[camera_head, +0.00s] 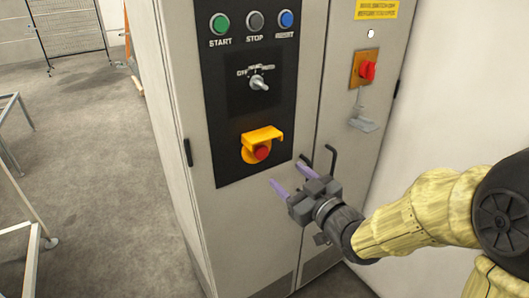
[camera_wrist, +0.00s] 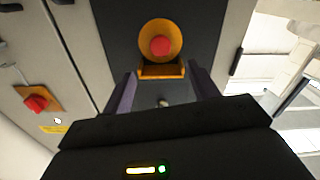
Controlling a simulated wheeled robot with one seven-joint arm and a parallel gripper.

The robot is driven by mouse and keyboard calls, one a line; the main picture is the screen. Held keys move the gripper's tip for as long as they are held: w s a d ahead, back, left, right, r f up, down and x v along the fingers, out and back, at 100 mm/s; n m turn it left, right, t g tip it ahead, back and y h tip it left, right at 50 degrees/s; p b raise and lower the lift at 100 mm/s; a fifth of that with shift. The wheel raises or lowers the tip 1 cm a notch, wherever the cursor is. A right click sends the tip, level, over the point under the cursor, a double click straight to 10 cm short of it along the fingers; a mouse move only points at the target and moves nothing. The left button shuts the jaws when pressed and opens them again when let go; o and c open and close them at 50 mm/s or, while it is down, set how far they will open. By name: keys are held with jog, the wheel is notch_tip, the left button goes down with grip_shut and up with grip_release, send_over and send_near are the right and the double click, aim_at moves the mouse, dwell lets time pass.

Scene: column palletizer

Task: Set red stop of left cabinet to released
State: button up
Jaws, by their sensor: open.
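The red stop (camera_head: 262,152) is a round red button under a yellow-orange shroud (camera_head: 263,134), low on the black panel of the left cabinet (camera_head: 235,222). In the wrist view, which looks upside down, the red stop (camera_wrist: 159,46) sits in the round part of its shroud (camera_wrist: 157,29). Whether the button is pressed in or out cannot be told. My gripper (camera_head: 291,178) is open and empty, with purple fingers, to the lower right of the stop in the head view and apart from it. In the wrist view my gripper (camera_wrist: 160,80) points toward the panel.
A selector knob (camera_head: 259,83) and green START (camera_head: 220,24), grey STOP (camera_head: 255,21) and blue (camera_head: 286,19) buttons are above the stop. A red switch (camera_head: 368,70) on a yellow plate is on the right cabinet. A dark door handle (camera_head: 332,158) stands out near my gripper. Open floor lies left.

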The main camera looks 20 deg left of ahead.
aim_at(263, 154)
jog(key=p+x, duration=0.1)
jog(key=x, duration=1)
jog(key=shift+w+a, duration=0.2)
